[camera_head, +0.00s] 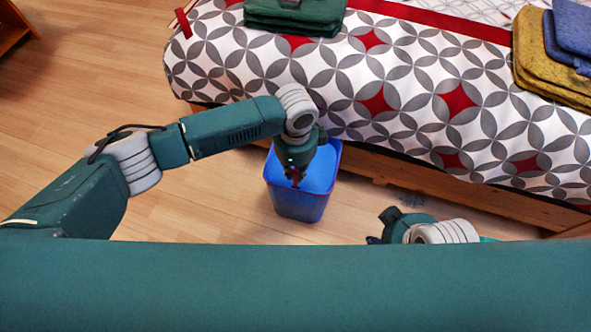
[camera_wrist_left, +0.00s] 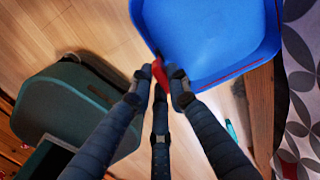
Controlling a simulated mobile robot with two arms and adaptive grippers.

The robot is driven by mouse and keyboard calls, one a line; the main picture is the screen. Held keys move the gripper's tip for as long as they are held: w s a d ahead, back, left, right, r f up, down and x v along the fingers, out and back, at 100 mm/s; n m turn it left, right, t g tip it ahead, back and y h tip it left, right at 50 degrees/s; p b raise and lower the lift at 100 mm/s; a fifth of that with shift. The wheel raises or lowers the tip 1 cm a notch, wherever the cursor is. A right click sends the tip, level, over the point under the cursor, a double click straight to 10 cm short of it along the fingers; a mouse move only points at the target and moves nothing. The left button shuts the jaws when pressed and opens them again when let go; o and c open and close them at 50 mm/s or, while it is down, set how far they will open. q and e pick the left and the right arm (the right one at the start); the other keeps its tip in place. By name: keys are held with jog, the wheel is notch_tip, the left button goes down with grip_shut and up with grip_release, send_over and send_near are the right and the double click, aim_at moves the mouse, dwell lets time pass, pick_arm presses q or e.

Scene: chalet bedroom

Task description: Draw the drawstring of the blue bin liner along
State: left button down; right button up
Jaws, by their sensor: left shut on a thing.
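The blue bin (camera_head: 300,207) stands on the floor beside the bed, with the bright blue bin liner (camera_head: 322,168) in it. The liner also fills the top of the left wrist view (camera_wrist_left: 210,38). My left gripper (camera_head: 294,178) is over the bin's near rim. In the left wrist view its fingers (camera_wrist_left: 160,78) are shut on a red piece of the drawstring (camera_wrist_left: 159,72), at the liner's edge. A thin red line runs along the near rim.
The bed (camera_head: 400,90) with a patterned cover stands right behind the bin, its wooden frame (camera_head: 430,180) close by. Folded green cloth (camera_head: 295,15) and yellow and blue cloths (camera_head: 550,55) lie on it. Wooden floor (camera_head: 215,205) left of the bin is clear.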

aim_at(296, 173)
pick_arm(q)
jog(key=c, duration=1.6)
grip_release()
notch_tip(296, 173, up, 12)
jog(key=shift+r, duration=0.1)
